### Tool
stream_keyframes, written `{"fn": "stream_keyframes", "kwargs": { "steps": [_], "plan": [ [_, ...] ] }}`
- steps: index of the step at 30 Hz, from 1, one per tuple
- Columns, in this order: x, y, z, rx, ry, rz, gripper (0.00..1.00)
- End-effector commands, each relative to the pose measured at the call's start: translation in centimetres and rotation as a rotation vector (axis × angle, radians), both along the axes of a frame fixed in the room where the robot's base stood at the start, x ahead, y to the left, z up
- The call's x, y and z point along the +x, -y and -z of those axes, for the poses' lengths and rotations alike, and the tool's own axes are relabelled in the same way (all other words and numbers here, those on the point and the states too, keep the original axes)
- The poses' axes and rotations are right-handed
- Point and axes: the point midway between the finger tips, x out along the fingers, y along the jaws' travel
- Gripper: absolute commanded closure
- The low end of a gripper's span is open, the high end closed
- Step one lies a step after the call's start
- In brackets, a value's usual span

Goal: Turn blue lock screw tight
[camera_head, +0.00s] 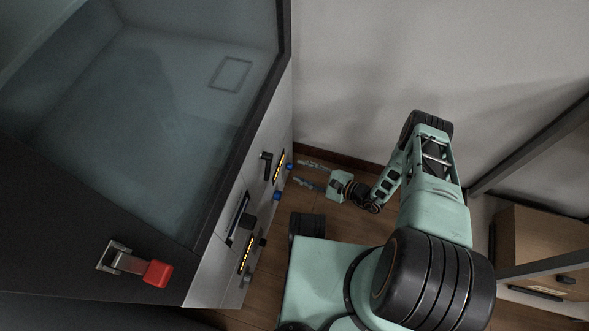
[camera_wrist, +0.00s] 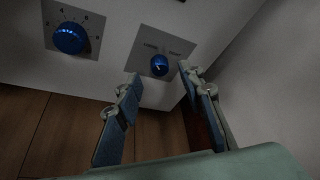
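The blue lock screw (camera_wrist: 160,65) is a small round knob on a grey plate, with a small label on each side that is hard to read. It appears between and just beyond the fingertips of my gripper (camera_wrist: 161,74) in the wrist view. My gripper is open, its two fingers spread and nothing between them; a gap to the knob seems to remain. In the head view, my gripper (camera_head: 299,172) points left at the machine's side panel. The blue knob nearest the wall there (camera_head: 290,166) appears to be the lock screw.
A larger blue dial (camera_wrist: 70,38) with numbers sits left of the lock screw; it also shows in the head view (camera_head: 276,196). The machine's panel (camera_head: 208,276) carries a black handle (camera_head: 266,165) and lit strips. A red-handled latch (camera_head: 157,273) is on top. A wall (camera_head: 350,80) stands behind.

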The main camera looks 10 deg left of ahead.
Motion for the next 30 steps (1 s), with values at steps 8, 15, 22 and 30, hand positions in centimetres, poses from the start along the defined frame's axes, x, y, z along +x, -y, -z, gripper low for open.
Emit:
{"fn": "stream_keyframes", "kwargs": {
  "steps": [8,15,22,30],
  "plan": [
    [1.3,-3.2,1.2,0.0,0.001,-0.002,0.64],
    [1.5,-3.6,1.2,0.0,0.001,0.0,0.64],
    [1.5,-3.6,1.2,0.0,0.001,0.0,0.76],
    [1.5,-3.5,1.2,0.0,0.001,0.0,1.0]
  ]
}}
